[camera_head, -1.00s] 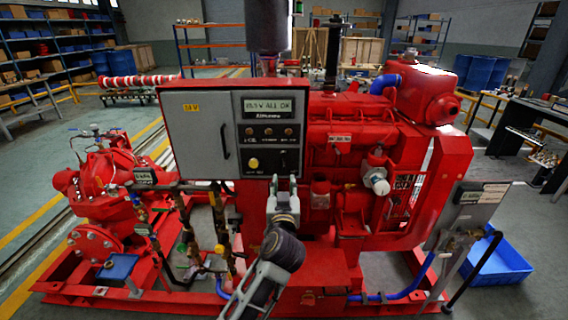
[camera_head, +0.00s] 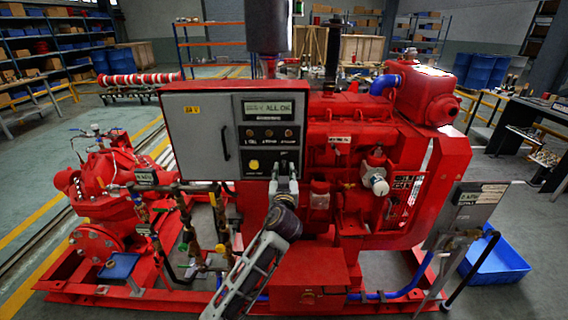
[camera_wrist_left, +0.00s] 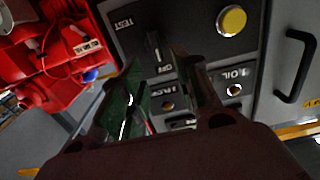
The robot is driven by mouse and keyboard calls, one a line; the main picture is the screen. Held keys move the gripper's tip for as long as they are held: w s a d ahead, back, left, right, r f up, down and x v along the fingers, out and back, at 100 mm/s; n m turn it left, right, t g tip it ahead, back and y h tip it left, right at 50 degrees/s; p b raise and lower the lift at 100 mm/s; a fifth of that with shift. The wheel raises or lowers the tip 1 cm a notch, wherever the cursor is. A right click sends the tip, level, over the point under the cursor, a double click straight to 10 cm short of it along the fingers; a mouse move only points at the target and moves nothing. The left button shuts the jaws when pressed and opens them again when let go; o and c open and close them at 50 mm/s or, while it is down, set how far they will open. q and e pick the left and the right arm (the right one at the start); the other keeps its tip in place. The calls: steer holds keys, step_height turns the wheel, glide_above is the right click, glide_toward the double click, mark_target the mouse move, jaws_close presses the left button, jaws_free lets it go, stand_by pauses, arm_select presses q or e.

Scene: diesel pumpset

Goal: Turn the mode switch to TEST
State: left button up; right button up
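In the head view my left gripper (camera_head: 286,170) is in front of the panel's lower right part and hides much of the switch area. In the left wrist view the two dark fingers of my left gripper (camera_wrist_left: 160,68) stand apart. The knob shows just beyond the gap between their tips; I cannot tell whether they touch it. My right gripper is not in view.
A yellow button (camera_head: 254,164) sits left of the switch area, with a row of small indicators (camera_head: 268,132) and a display (camera_head: 268,107) above. The grey cabinet door (camera_head: 198,135) has a black handle. Red engine parts (camera_head: 365,140) stand to the right.

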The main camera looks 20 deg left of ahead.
mark_target(284, 163)
arm_select(q)
steer(key=x, duration=0.4)
steer(key=shift+w+p, duration=0.1)
steer(key=shift+p, duration=0.25)
steer(key=shift+w+a, duration=0.2)
steer(key=shift+w, duration=0.6)
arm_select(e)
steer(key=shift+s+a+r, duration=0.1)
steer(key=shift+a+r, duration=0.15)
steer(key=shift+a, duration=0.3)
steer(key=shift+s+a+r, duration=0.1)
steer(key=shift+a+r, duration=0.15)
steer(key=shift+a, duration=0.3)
arm_select(q)
steer(key=shift+c, duration=0.5)
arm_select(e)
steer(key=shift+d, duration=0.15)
arm_select(q)
steer(key=c, duration=0.5)
jaws_close()
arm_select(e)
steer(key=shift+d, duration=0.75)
